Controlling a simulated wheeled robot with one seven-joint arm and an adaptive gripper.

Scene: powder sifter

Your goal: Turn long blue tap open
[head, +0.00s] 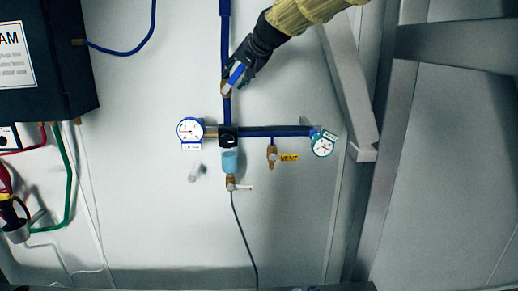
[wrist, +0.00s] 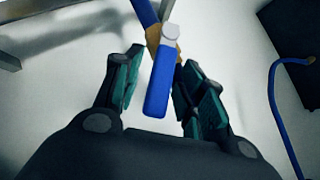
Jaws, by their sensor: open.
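The long blue tap (head: 236,74) sits on the vertical blue pipe in the upper middle of the head view, on a brass valve body (head: 226,88). Its handle is tilted from the pipe, up to the right. In the wrist view the blue tap handle (wrist: 159,84) lies between my fingers, with a light pivot at its top end. My gripper (head: 246,68) is at the tap from the upper right. In the wrist view my gripper (wrist: 162,80) is open, with a gap left of the handle and the right fingers close beside it. I cannot tell whether they touch.
Below the tap are a left gauge (head: 190,129), a right gauge (head: 323,145), a light blue filter bowl (head: 230,161) and a small brass vent valve (head: 272,154). A dark box (head: 70,75) hangs at left. A grey metal frame (head: 385,150) stands at right.

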